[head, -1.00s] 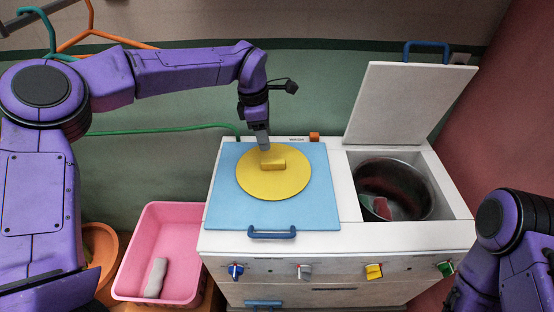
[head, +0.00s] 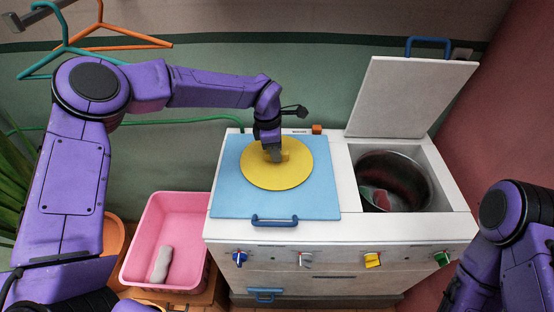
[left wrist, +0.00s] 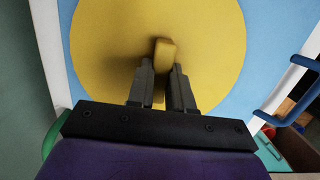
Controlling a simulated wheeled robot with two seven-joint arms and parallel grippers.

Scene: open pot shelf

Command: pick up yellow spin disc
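The yellow spin disc (head: 262,174) lies flat on the light blue top of the white unit. A raised yellow handle (head: 286,155) stands on it. My left gripper (head: 272,158) reaches down onto the disc at this handle. In the left wrist view the disc (left wrist: 105,50) fills the upper middle, and the handle (left wrist: 164,54) sits between the two dark fingers (left wrist: 163,85). The fingers are close together, with no clear gap beside the handle, and look shut on it. The disc is still down on the blue top. My right gripper is out of view.
The blue top (head: 232,205) has a dark blue handle (head: 274,221) at its front edge. To its right, a metal pot (head: 418,187) sits under a raised white lid (head: 408,100). A pink tub (head: 140,270) holds a grey object (head: 161,263). Hangers (head: 115,42) hang upper left.

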